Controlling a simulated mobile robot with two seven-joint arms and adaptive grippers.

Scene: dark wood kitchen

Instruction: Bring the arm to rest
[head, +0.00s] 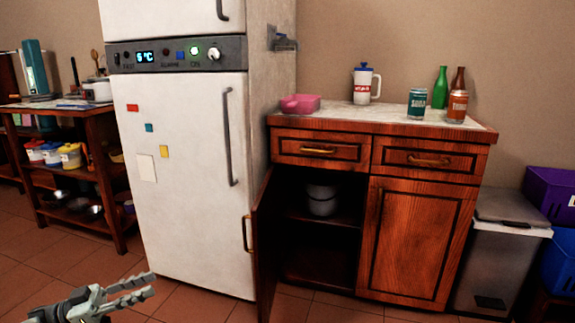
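My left gripper (128,293) shows at the bottom left of the head view, low over the tiled floor. Its two fingers are spread apart with nothing between them. It is well clear of the fridge (190,190) and the cabinet (415,245). My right gripper is not in the view.
The cabinet's left door (263,245) stands open toward me, and a grey pot (322,199) sits inside. A pink dish (300,104), a pitcher (363,84), cans and bottles stand on top. A bin (500,250) stands at right. A shelf unit (105,185) is at left.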

